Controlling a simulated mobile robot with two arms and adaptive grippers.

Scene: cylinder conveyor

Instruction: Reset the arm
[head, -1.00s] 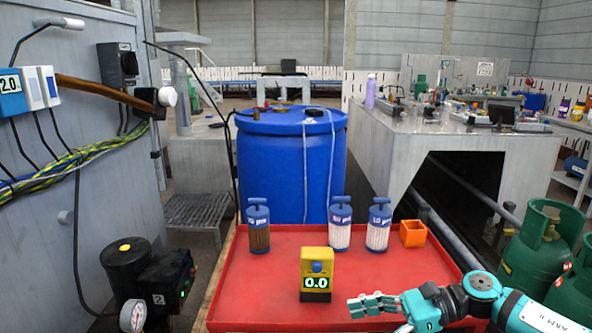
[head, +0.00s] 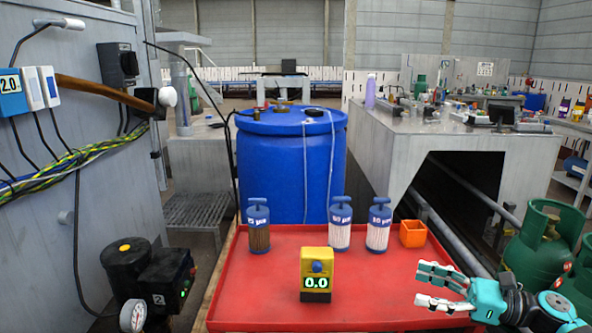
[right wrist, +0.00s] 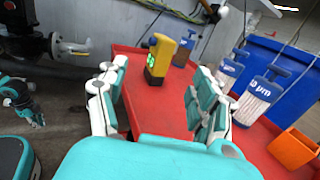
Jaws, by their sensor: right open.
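My right gripper (head: 420,284) is open and empty at the right edge of the red tray (head: 385,316) in the head view. Its fingers point left, and nothing is between them. In the right wrist view its two spread fingers (right wrist: 155,95) frame the tray, with the yellow meter (right wrist: 160,58) beyond them. A small teal and white hand (right wrist: 22,98), apparently my left gripper, shows at the left of that view. Its jaws are too small to read, and the head view does not show it.
The tray holds a yellow meter (head: 316,268) reading 0.0, three blue-capped filter cylinders (head: 258,228) and an orange holder (head: 413,234). A blue barrel (head: 290,170) stands behind. Green gas bottles (head: 548,240) stand at the right. The tray's front is clear.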

